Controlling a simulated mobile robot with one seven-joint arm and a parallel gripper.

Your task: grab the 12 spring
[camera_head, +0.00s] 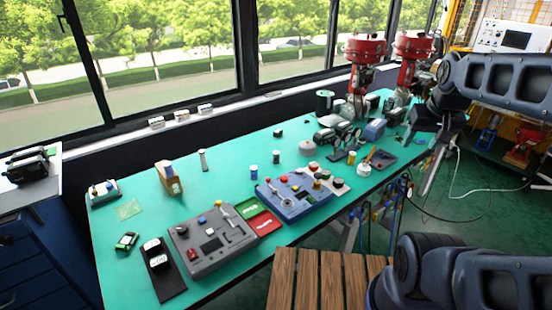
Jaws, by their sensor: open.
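No number 12 can be read on any part, so I cannot tell which thing is the 12 spring. A slim grey upright piece (203,160) at the back left of the green table could be a spring, but its coils are too small to make out. A small blue-and-white cylinder (254,172) and a similar one (276,157) stand near the table's middle. My gripper (422,150) shows as a dark shape at the end of my arm, by the table's right end. It is open and apart from these pieces. Its fingers are hard to make out.
The green table (140,235) bears a grey control box (213,243), a blue panel (295,197), green and red trays, and a brown holder (168,178). A slatted wooden surface (330,280) is in front. Windows line the back.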

